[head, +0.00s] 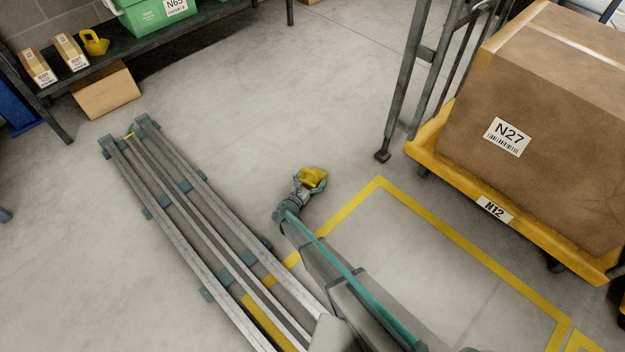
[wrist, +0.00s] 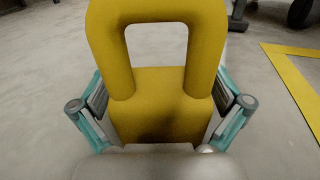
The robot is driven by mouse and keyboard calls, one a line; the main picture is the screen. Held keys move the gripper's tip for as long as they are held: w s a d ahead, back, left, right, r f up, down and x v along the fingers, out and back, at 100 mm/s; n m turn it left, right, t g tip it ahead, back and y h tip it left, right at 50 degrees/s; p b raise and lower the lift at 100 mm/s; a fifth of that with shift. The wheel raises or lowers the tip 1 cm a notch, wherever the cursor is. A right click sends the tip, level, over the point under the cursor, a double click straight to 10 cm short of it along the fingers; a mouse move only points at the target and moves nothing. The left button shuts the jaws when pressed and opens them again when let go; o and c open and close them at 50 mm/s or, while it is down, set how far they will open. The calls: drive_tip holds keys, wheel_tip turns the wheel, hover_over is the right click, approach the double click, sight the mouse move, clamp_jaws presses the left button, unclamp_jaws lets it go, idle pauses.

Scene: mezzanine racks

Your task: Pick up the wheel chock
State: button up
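A yellow wheel chock (head: 313,178) with a looped handle is at the end of my arm, over the grey floor. In the wrist view the wheel chock (wrist: 160,85) fills the middle, its handle pointing away from me. My gripper (head: 308,186) is around its body. In the wrist view the fingers of my gripper (wrist: 160,108) press on the left and right sides of the block, with no clear gap. The chock's lower part is hidden by the gripper. How high it is above the floor is hard to tell.
A dark shelf (head: 120,45) at upper left holds small cartons, another yellow handled piece (head: 95,42) and a green bin (head: 152,15). A carton (head: 106,90) lies below. A yellow cart (head: 430,150) with a big box (head: 560,110) stands right. Open floor lies between.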

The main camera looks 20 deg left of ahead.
drive_tip(key=c, duration=1.3)
drive_tip(key=shift+c, duration=0.4)
drive_tip(key=shift+r, duration=0.2)
